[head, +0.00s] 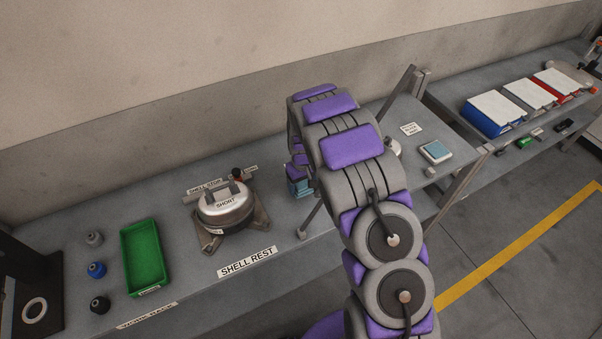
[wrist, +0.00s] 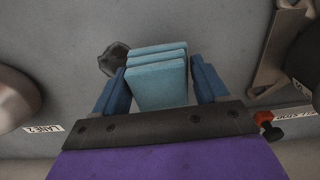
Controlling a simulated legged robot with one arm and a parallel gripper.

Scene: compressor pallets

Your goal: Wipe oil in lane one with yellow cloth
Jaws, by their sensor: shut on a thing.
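My gripper (wrist: 158,72) is shut on a light blue folded cloth (wrist: 158,85), which sits between its two dark blue fingers over the grey bench. In the head view the cloth (head: 301,188) shows at the end of my arm, partly hidden by it. A dark irregular patch (wrist: 112,60), perhaps oil, lies just left of the cloth in the wrist view; I cannot tell if they touch. No yellow cloth shows. A label reading LANE 2 (wrist: 43,129) is at the left of the wrist view. No lane one label is readable.
A metal shell marked SHORT (head: 224,206) rests on a bracket behind the SHELL REST label (head: 247,262). A green tray (head: 145,257) and several small bottles stand further left. A blue-topped block (head: 436,151) sits on the bench right of my arm. Blue, grey and red bins stand beyond.

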